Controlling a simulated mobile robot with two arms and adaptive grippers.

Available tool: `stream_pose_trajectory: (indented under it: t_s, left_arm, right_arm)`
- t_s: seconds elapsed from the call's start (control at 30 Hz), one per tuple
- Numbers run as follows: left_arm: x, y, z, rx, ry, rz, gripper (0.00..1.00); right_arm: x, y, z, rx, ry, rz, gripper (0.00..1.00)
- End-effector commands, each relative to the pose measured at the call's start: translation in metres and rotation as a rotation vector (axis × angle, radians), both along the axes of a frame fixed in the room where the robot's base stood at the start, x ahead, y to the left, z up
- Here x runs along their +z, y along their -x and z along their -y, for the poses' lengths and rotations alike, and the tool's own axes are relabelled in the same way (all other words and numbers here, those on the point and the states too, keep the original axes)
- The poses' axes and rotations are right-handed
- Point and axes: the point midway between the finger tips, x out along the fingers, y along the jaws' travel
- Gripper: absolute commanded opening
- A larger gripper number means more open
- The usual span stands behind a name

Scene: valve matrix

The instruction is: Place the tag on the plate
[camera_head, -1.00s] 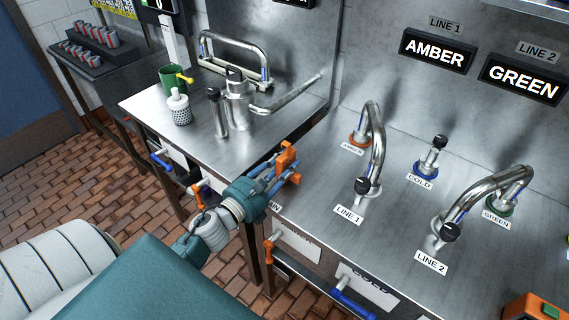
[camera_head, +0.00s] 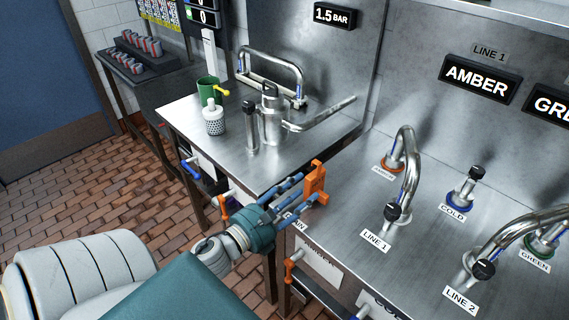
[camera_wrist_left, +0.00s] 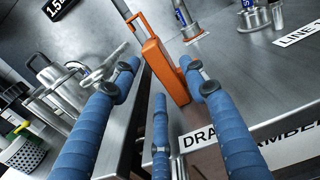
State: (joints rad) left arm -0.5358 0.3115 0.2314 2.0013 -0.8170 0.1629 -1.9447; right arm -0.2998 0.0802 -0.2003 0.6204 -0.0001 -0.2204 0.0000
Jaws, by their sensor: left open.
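My left gripper (camera_head: 303,190) is open, with its blue fingers spread, at the front edge of the steel bench by the DRAIN label (camera_head: 296,222). An orange block-like piece (camera_head: 315,182) stands just beyond the fingertips. In the left wrist view this orange piece (camera_wrist_left: 166,70) shows between and beyond the open fingers (camera_wrist_left: 160,78); I cannot tell whether they touch it. I cannot make out which thing is the tag or the plate. White labels, such as LINE 1 (camera_head: 376,241) and LINE 2 (camera_head: 461,299), lie on the bench. My right gripper is out of view.
Curved metal spouts (camera_head: 410,175) and a COLD valve (camera_head: 463,188) stand on the right bench. A green mug (camera_head: 207,92) and a white perforated shaker (camera_head: 214,122) stand on the left bench. Orange valve handles (camera_head: 290,270) stick out below the front edge.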

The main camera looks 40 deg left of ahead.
Motion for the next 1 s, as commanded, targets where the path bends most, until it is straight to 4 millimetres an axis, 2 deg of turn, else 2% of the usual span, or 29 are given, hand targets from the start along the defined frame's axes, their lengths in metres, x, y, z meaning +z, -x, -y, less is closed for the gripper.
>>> stream_pose_trajectory:
  t_s: [0.03, 0.2, 0.4, 1.0]
  left_arm:
    - [-0.004, 0.013, -0.001, 0.001, 0.001, -0.003, 0.44]
    - [-0.003, 0.044, -0.004, 0.002, 0.001, -0.002, 0.44]
    - [-0.001, 0.063, -0.005, -0.001, 0.001, 0.0, 0.44]
    - [0.0, 0.065, -0.005, -0.001, 0.0, 0.001, 0.44]
  right_arm:
    - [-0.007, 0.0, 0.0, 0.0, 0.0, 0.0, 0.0]
    - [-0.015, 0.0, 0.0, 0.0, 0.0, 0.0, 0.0]
    - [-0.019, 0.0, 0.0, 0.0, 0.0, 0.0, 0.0]
    - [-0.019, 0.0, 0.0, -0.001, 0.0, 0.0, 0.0]
